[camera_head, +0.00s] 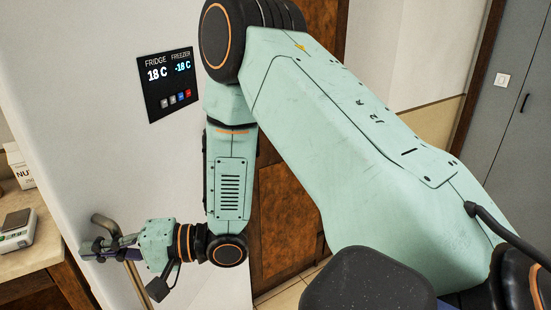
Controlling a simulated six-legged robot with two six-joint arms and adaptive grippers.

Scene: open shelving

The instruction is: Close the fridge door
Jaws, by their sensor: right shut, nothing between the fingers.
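The fridge door (100,130) is the large white panel on the left, with a black display (168,85) reading FRIDGE and FREEZER temperatures. A metal bar handle (134,280) runs down near its left edge at the lower left. My right arm reaches across from the right, and my right gripper (98,248) is at the upper end of the handle, by the door's left edge. Its fingers are shut with nothing between them. Whether they touch the door or handle I cannot tell. How far the door stands open cannot be told. My left gripper is not in view.
A counter (32,262) left of the door holds a small scale (17,230) and a box (18,165), close to my right gripper. A brown wooden door (285,225) is behind my arm. Grey cabinet doors (510,140) stand at the right.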

